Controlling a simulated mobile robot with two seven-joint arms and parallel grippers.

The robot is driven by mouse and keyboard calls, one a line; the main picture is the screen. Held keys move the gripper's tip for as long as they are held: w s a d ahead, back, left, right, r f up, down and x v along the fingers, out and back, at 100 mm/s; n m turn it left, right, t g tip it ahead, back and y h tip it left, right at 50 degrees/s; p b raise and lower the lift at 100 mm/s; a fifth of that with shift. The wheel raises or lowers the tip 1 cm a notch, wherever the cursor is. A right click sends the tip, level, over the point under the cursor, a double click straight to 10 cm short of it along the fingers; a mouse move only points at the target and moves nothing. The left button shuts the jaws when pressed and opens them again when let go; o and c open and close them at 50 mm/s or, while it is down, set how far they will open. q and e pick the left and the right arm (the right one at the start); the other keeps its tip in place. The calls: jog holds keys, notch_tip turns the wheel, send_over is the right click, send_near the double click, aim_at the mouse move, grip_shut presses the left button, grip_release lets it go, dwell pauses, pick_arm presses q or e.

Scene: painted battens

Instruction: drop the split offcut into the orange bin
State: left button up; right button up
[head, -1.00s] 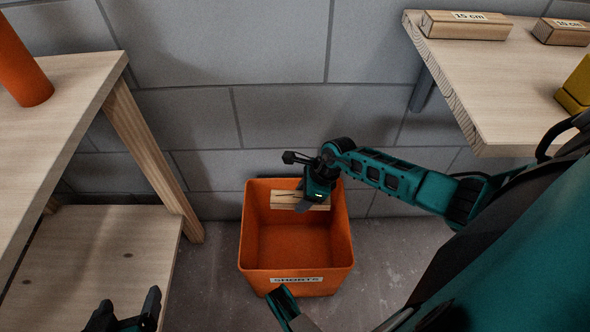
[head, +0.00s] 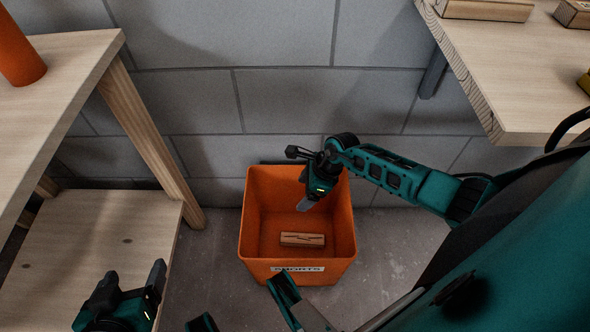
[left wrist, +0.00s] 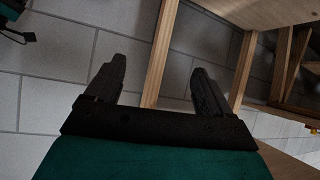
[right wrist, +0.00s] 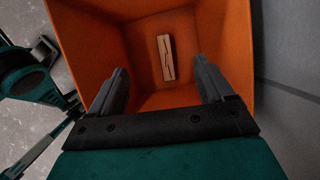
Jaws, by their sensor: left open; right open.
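The split offcut (head: 302,239), a short pale wooden block with a dark crack along it, lies on the floor of the orange bin (head: 256,225). In the right wrist view the offcut (right wrist: 166,58) lies inside the bin (right wrist: 85,45), between and beyond my fingertips. My right gripper (head: 306,205) is open and empty, pointing down over the bin's opening, apart from the offcut. My left gripper (head: 136,292) is open and empty at the lower left, near the low wooden shelf. The left wrist view shows its two fingers (left wrist: 157,85) apart with nothing between them.
A wooden bench (head: 75,70) with an orange cylinder (head: 18,55) stands at the left, above a low shelf (head: 90,235). A wall shelf (head: 510,85) with labelled battens (head: 487,9) is at upper right. Grey block wall is close behind the bin.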

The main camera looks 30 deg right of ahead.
pick_arm(q)
jog(key=p, duration=0.1)
jog(key=a+r+p, duration=0.1)
jog(key=p, duration=0.1)
jog(key=shift+s+a+y, duration=0.1)
jog(key=shift+s+y, duration=0.2)
pick_arm(e)
jog(key=v, duration=0.7)
jog(key=shift+r, duration=0.3)
jog(key=shift+s, duration=0.1)
pick_arm(q)
jog(key=shift+r, duration=0.15)
